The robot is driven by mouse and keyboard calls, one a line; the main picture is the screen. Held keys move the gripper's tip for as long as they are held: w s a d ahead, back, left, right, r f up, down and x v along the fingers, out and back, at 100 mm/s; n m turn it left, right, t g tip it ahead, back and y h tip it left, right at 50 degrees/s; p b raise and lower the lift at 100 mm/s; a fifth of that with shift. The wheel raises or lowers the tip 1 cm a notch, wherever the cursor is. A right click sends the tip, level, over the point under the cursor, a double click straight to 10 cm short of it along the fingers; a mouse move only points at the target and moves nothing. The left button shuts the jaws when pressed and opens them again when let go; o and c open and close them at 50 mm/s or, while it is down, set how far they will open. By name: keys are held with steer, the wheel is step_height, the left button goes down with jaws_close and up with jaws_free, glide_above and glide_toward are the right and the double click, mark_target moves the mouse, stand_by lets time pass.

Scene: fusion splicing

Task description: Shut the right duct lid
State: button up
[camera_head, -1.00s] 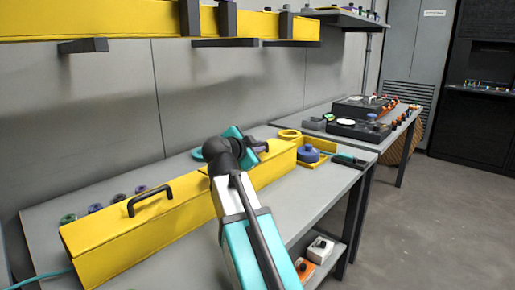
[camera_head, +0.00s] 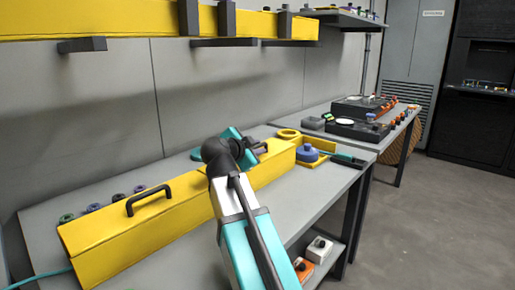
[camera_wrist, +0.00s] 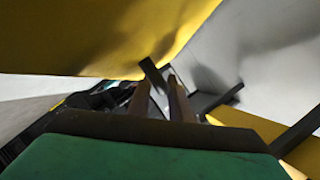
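The yellow duct (camera_head: 150,225) lies along the bench. Its left part carries a black handle (camera_head: 149,197) and looks closed. The right duct lid (camera_head: 275,165) is partly hidden behind my arm, and I cannot tell how far it is open. My gripper (camera_head: 262,148) is at the top of this right part, mostly hidden behind my wrist. In the wrist view, its two brownish fingers (camera_wrist: 161,98) have a narrow gap between them. A dark bar (camera_wrist: 150,76) is at the fingertips, close to a large yellow surface (camera_wrist: 110,35). Whether the fingers grip the bar is unclear.
A yellow holder with a blue spool (camera_head: 307,153) stands beyond the duct's right end. Small spools (camera_head: 92,208) line the back left. A yellow overhead duct (camera_head: 90,22) runs above on dark brackets. The bench front (camera_head: 290,200) is clear.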

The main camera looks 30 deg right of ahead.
steer(key=p+v, duration=0.2)
steer(key=v, duration=1.1)
steer(key=shift+s+a, duration=0.15)
steer(key=shift+a, duration=0.05)
steer(key=shift+r+p, duration=0.15)
steer(key=shift+p, duration=0.15)
